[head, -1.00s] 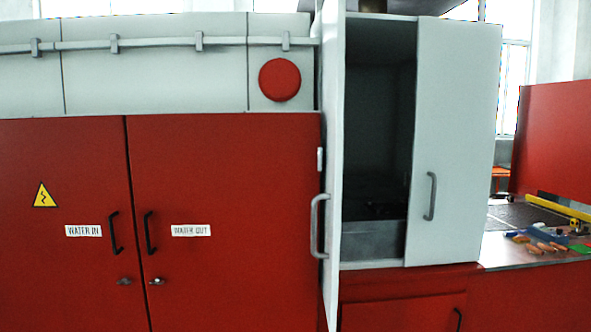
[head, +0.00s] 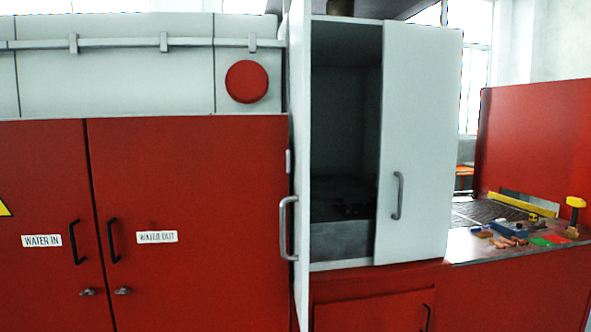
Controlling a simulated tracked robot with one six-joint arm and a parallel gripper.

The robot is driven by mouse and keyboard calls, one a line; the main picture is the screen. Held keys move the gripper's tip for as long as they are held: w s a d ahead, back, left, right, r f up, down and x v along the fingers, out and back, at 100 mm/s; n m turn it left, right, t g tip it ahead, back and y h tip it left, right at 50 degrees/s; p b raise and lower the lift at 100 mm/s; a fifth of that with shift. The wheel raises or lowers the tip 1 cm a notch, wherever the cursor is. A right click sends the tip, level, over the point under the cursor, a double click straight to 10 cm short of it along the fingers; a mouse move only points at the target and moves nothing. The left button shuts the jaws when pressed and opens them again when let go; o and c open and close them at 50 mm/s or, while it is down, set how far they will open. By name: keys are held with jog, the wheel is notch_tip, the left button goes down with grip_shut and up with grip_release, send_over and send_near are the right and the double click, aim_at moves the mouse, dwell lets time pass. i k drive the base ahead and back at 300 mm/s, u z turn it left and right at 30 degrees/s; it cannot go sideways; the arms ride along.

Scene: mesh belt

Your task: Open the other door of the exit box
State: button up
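The exit box (head: 345,265) is a pale grey cabinet right of centre in the head view. Its left door (head: 301,120) stands swung open towards me, seen nearly edge-on, with a grey handle (head: 288,228). Its right door (head: 425,140) covers the right part of the front and looks shut; its vertical grey handle (head: 398,196) is near the door's left edge. The dark inside shows between the two doors, with small dark shapes low down that I cannot make out. My gripper is not in view.
Red cabinet doors (head: 190,200) with black handles fill the left. A red panel (head: 540,150) and a bench (head: 480,252) with several tools and a yellow bar (head: 523,203) are at the right. A lower red door (head: 370,312) sits under the box.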

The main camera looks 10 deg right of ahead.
aim_at(422, 68)
jog(key=z, duration=0.05)
jog(key=i, duration=0.95)
jog(key=u, duration=0.1)
